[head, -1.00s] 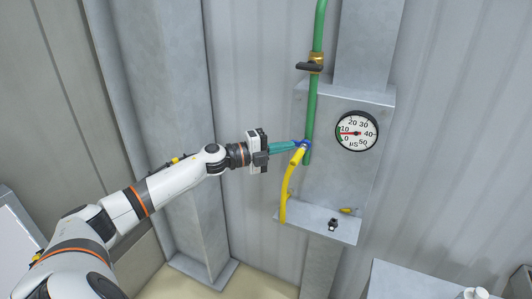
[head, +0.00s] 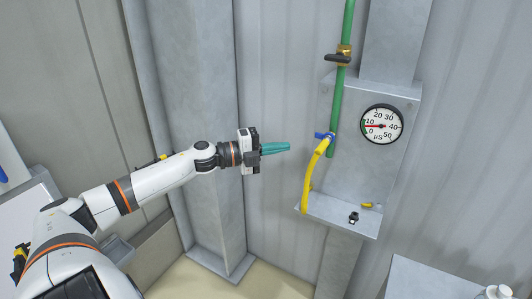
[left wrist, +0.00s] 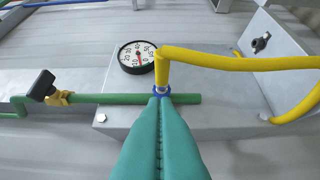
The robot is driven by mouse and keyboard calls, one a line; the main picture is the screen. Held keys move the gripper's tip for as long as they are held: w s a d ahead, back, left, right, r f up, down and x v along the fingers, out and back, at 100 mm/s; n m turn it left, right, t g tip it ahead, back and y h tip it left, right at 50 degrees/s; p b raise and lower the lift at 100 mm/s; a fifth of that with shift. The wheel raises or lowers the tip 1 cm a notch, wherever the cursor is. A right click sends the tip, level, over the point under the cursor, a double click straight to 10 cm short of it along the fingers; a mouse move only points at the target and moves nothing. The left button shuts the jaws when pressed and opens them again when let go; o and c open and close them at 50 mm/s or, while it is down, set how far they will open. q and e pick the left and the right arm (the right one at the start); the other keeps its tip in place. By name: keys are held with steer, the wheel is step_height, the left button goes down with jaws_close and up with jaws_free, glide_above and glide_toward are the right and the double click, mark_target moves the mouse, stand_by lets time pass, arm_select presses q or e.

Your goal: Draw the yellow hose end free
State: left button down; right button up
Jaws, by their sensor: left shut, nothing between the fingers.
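The yellow hose (head: 312,178) curves up from a grey ledge to the green pipe (head: 335,115). Its upper end meets the pipe at a blue collar (head: 325,135), which has a small blue piece sticking out to the left. My left gripper (head: 289,147) has teal fingers, shut and empty, pointing right at the collar with a clear gap between. In the left wrist view the shut fingertips (left wrist: 160,98) line up just below the blue collar (left wrist: 162,90) and hide part of it, with the yellow hose (left wrist: 230,62) bending off right. My right gripper is not in view.
A round gauge (head: 382,124) sits on the grey panel beside the pipe. A black-handled brass valve (head: 343,53) is higher on the pipe. A small black fitting (head: 353,217) and a yellow piece (head: 371,205) are at the ledge (head: 335,215). A grey column (head: 195,130) stands behind my arm.

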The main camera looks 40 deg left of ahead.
arm_select(q)
steer(key=shift+v, duration=1.6)
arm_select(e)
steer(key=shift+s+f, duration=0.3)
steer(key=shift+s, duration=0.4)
arm_select(q)
steer(key=shift+w+a+f, duration=0.1)
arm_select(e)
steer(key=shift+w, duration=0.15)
